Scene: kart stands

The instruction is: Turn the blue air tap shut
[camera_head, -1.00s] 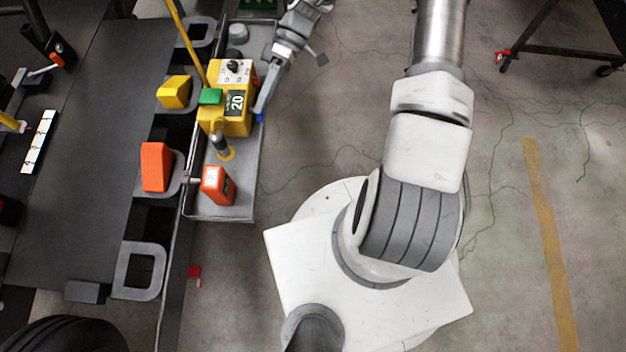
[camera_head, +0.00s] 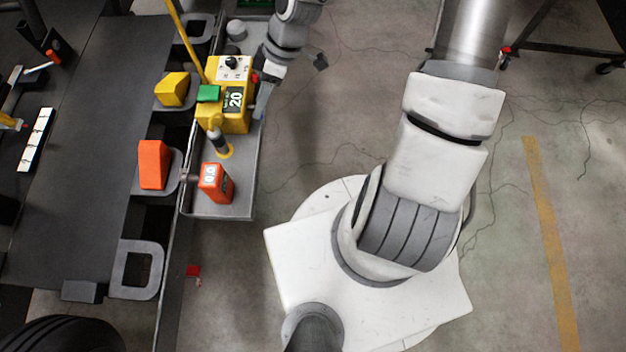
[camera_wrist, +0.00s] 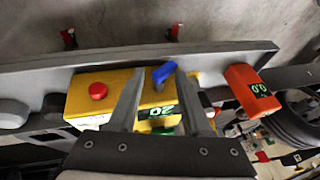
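The blue air tap (camera_wrist: 163,73) is a small lever on the side of the yellow box (camera_wrist: 115,82). In the wrist view it stands between the tips of my gripper (camera_wrist: 160,76), tilted up to the right. My gripper's two fingers are apart, one on each side of the tap; I cannot tell whether either touches it. In the head view my gripper (camera_head: 264,100) comes down at the right side of the yellow box (camera_head: 212,118), and the tap is mostly hidden there. The box's display reads 20.
An orange device (camera_head: 216,183) reading 0.0 stands on the grey tray (camera_head: 240,205) near the box. A red button (camera_wrist: 97,91) is on the box's side, left of my fingers. A hose fitting (camera_head: 219,142) rises beside the box.

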